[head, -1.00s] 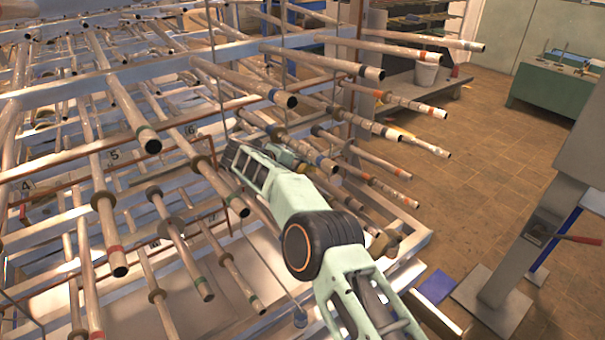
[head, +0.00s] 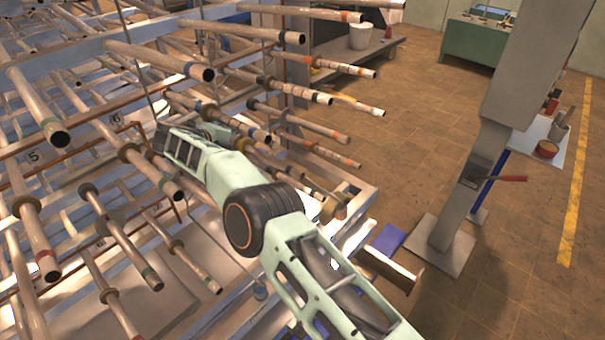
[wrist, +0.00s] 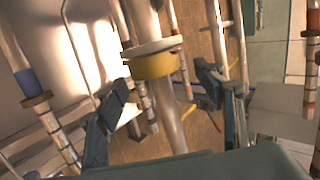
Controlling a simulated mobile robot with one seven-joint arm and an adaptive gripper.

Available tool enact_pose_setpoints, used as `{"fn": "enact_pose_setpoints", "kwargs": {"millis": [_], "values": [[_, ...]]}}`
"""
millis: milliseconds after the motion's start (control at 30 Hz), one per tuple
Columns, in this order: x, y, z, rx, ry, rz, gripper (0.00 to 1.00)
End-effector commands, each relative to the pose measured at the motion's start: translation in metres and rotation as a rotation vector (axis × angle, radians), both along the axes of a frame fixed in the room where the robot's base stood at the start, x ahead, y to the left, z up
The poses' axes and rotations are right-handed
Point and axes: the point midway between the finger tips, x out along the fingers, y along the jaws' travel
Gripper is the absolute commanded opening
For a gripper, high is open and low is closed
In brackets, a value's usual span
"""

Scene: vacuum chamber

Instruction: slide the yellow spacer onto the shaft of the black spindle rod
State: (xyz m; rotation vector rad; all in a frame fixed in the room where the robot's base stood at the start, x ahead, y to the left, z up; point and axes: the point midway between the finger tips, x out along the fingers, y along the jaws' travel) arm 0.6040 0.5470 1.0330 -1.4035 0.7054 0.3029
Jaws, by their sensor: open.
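The yellow spacer (wrist: 153,66) shows in the wrist view as a short ring around a pale rod (wrist: 170,120), just below a whitish collar. The rod runs on past the spacer toward the bottom of the picture. My gripper (wrist: 163,98) is open, with one dark finger on each side of the rod. Neither finger visibly touches the spacer. In the head view my pale green arm reaches in among the rods, and I cannot make out the fingertips or the spacer there. I cannot pick out a black spindle rod with certainty in either view.
A rack of many pale rods with coloured bands (head: 160,60) fills the left and crowds my arm. A grey post (head: 478,180) stands at the right. A green cabinet (head: 475,40) and a white bucket (head: 361,36) are farther back. Brown floor lies open between.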

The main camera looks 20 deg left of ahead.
Motion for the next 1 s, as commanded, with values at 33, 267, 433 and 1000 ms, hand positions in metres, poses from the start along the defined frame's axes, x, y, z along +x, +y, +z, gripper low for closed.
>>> {"fn": "enact_pose_setpoints", "kwargs": {"millis": [33,267,433,1000], "values": [[-0.001,-0.002,0.002,-0.002,-0.001,0.003,0.62],[-0.005,-0.012,0.003,-0.001,-0.002,0.004,0.62],[-0.009,-0.023,0.003,-0.002,0.001,0.0,0.62],[-0.029,-0.073,0.006,-0.002,0.0,0.0,0.62]]}}
